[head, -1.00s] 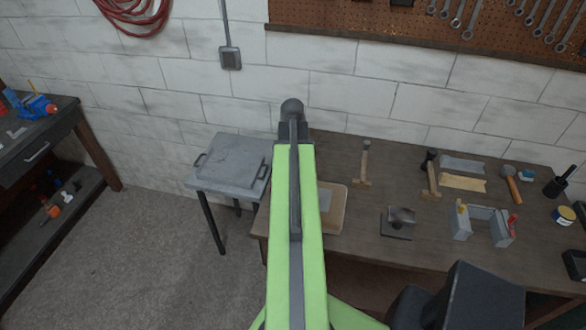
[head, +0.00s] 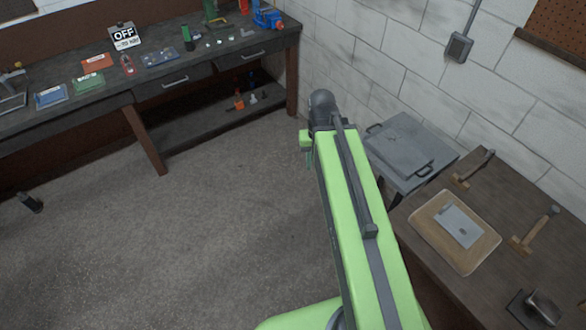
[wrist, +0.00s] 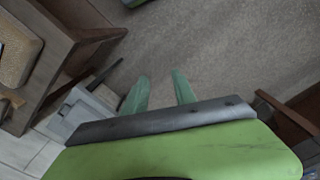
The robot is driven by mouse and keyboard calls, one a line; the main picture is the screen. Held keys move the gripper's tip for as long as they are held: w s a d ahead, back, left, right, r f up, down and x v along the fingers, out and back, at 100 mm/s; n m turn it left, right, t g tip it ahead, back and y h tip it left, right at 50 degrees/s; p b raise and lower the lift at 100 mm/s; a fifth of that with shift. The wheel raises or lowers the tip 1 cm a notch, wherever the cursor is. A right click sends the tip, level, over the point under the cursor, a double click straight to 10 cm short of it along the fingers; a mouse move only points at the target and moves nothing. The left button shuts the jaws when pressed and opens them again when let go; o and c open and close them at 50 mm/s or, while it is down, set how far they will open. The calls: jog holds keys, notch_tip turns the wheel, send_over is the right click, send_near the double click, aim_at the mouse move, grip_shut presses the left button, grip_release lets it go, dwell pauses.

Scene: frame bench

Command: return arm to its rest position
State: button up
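My arm, green with a dark grey strip, stretches up and away through the middle of the head view. My gripper (wrist: 160,76) shows in the wrist view as two green fingers spread apart, with only bare carpet visible between them. Nothing is held between the fingers. In the head view the gripper end is mostly hidden behind the arm's far joint, with a small green part showing on its left.
A grey lidded box on a stand (head: 402,150) is just right of my arm. The wooden bench (head: 480,210) at right bears a board with a grey plate (head: 460,226). A dark workbench (head: 165,82) lines the back left. The carpet (head: 170,240) between is clear.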

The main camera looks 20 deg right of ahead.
jog(key=a+n, duration=0.2)
jog(key=a, duration=0.7)
jog(key=shift+a, duration=0.15)
jog(key=shift+s, duration=0.1)
